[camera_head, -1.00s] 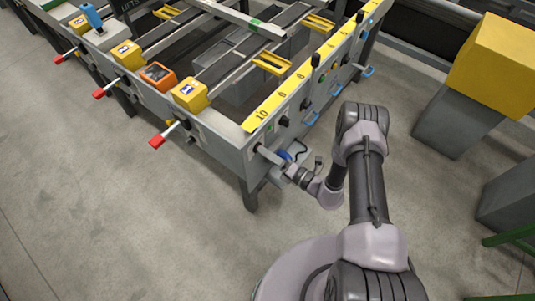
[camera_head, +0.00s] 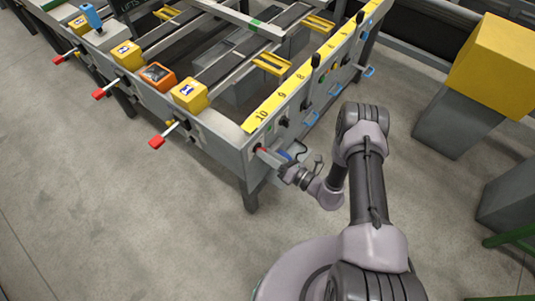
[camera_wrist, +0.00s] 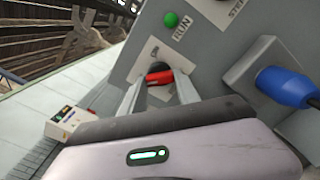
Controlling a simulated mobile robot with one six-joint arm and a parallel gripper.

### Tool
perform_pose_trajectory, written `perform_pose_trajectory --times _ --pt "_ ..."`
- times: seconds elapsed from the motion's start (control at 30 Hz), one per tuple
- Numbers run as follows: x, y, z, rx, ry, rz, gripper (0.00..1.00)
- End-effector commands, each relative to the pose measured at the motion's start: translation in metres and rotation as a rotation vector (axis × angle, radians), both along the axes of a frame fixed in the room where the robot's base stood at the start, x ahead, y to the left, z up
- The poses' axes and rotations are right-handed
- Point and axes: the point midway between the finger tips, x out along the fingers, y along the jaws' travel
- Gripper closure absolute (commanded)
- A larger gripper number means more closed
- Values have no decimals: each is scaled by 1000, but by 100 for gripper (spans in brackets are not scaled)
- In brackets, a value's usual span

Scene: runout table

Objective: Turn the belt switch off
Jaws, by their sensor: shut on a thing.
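The belt switch has a red handle (camera_wrist: 158,77) on a light plate, in the grey end panel (camera_wrist: 205,65) of the runout table. A green lamp and the word RUN are beside it in the wrist view. In the head view the red handle (camera_head: 266,152) shows at the table's near corner. My gripper (camera_wrist: 160,86) is shut on the handle, with one finger on each side of it; the fingers partly hide the switch. In the head view my gripper (camera_head: 278,163) reaches the panel from the right, and the switch's exact angle cannot be told.
A blue plug (camera_wrist: 285,87) sticks out to the right of the switch. A small white box (camera_wrist: 68,121) with coloured marks is at lower left in the wrist view. Red-tipped levers (camera_head: 157,142) stick out from the table's left side. The floor at left is clear.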

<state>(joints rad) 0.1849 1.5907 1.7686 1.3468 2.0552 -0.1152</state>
Motion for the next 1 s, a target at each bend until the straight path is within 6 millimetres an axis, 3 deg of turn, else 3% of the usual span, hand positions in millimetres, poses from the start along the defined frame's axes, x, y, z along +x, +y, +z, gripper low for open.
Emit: perform_pose_trajectory --times 0.23,0.27,0.37,0.8,1.0 --pt "1 -1 1 0 -2 -1 100" --pt "1 -1 1 0 -2 -1 60" --pt "1 0 0 0 -2 -1 40" --pt "0 -1 0 0 0 -1 40" --pt "-20 -29 3 1 3 -8 40"
